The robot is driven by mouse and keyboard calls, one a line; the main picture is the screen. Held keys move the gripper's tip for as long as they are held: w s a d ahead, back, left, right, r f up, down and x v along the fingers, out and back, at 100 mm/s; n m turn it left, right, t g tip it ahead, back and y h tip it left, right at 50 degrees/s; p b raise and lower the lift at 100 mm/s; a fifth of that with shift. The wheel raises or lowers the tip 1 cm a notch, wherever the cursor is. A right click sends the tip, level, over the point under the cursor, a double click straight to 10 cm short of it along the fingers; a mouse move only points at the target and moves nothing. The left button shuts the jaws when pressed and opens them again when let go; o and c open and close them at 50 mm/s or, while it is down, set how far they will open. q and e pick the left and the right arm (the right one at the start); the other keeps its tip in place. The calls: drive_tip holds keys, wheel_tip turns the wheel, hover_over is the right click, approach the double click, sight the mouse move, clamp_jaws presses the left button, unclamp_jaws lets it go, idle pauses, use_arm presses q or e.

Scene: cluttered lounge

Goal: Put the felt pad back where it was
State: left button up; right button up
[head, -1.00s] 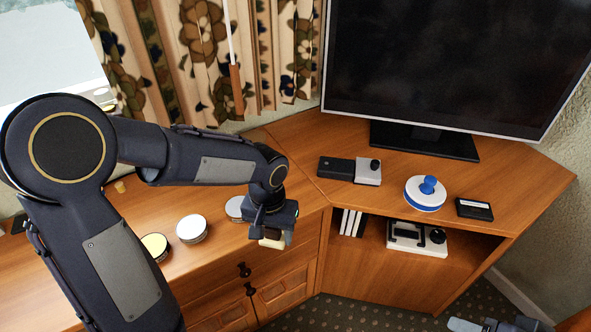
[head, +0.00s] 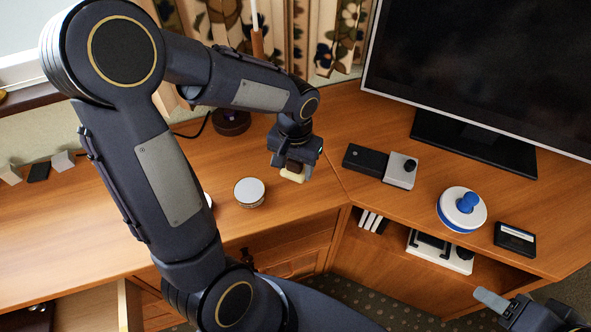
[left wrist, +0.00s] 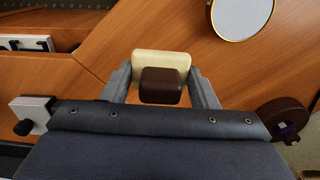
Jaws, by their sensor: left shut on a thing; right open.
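The felt pad (head: 293,176) is a small cream pad with a dark brown block on it. In the left wrist view the cream pad (left wrist: 150,61) shows behind the brown block (left wrist: 161,86), between the two fingers. My left gripper (head: 294,166) is shut on it and points down over the wooden desk, near the corner seam. I cannot tell whether the pad touches the desktop. My right gripper (head: 493,304) is open and empty at the lower right, partly cut off by the frame.
A white-topped round tin (head: 249,192) stands left of the pad. A dark round object (head: 231,122) is behind. A black-and-grey device (head: 380,166), blue-and-white knob (head: 462,208), black cassette-like box (head: 515,239) and television (head: 490,75) are at right. An open drawer (head: 88,308) is lower left.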

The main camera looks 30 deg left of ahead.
sight(294, 173)
use_arm(q)
drive_tip(key=w+f, duration=0.1)
drive_tip(key=w+a+f, duration=0.1)
drive_tip(key=f, duration=0.1)
drive_tip(key=shift+a, duration=0.1)
drive_tip(key=shift+w+a+f, duration=0.15)
drive_tip(key=shift+w+f, duration=0.15)
drive_tip(key=shift+f, duration=0.15)
wheel_tip(294, 173, down, 3)
drive_tip(key=shift+r, duration=0.1)
drive_tip(key=shift+f+b, duration=0.25)
drive_tip(key=shift+b, duration=0.25)
drive_tip(key=shift+s+f+b, duration=0.35)
drive_tip(key=o, duration=1)
drive_tip(key=shift+f, duration=0.1)
drive_tip(key=shift+r+p, duration=0.3)
drive_tip(key=shift+r, duration=0.05)
drive_tip(key=shift+o, duration=0.6)
drive_tip(key=shift+w+r+p, duration=0.1)
drive_tip(key=shift+r+p, duration=0.45)
drive_tip(key=shift+p, duration=0.05)
wheel_tip(294, 173, up, 12)
drive_tip(key=s+d+r+t+h, duration=0.2)
drive_tip(key=s, duration=0.6)
drive_tip(key=s+d+r+t+h, duration=0.1)
drive_tip(key=s+d+r+t, duration=0.1)
drive_tip(key=s, duration=0.6)
drive_tip(key=shift+s+r+n+t+h+p, duration=0.3)
drive_tip(key=shift+s+r+t+h+p, duration=0.1)
drive_tip(key=shift+r+t, duration=0.4)
